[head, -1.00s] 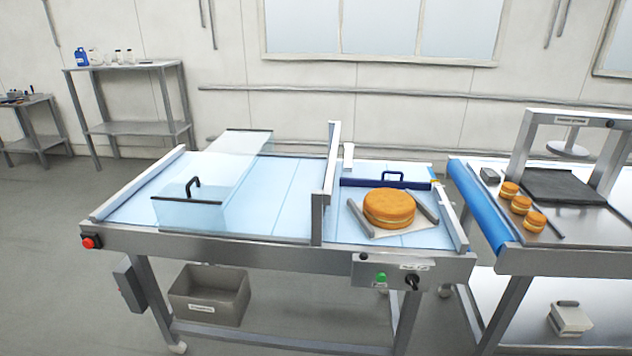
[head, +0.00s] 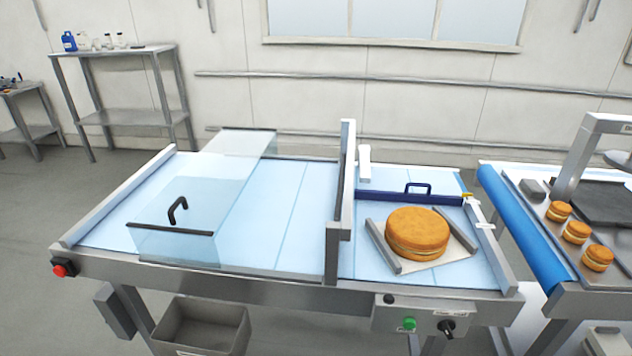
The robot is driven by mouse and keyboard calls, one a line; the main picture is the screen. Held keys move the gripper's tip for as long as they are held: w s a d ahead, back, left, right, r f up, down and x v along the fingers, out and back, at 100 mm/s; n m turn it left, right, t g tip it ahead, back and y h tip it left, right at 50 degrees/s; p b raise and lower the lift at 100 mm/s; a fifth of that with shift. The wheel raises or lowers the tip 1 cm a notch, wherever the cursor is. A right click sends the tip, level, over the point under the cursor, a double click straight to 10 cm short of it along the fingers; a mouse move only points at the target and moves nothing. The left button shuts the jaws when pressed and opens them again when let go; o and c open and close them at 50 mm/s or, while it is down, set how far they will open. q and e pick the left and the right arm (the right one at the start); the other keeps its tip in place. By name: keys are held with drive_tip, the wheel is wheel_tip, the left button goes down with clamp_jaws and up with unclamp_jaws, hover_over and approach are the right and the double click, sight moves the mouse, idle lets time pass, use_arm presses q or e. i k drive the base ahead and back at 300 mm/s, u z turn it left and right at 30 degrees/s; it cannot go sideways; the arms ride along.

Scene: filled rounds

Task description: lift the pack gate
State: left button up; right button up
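The likely pack gate is a dark blue bar (head: 385,196) with a blue loop handle (head: 417,188) on top. It lies across the right section of the conveyor table (head: 305,205), behind a filled round cake (head: 417,232). Its right end meets a yellow piece (head: 467,197) at the table's far right side. The cake rests on a pale board between two grey side rails. Neither of my grippers shows in the head view.
A clear guard (head: 170,245) with a black handle covers the table's left part. A grey upright frame (head: 341,190) divides the table. A red button (head: 60,270) and a green button (head: 409,324) are on the front. Small filled rounds (head: 576,232) sit on the right bench.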

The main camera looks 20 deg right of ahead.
sight(337, 213)
drive_tip(key=z, duration=0.3)
drive_tip(key=i, duration=0.7)
drive_tip(key=z, duration=0.55)
drive_tip(key=k, duration=0.15)
drive_tip(key=z, duration=0.35)
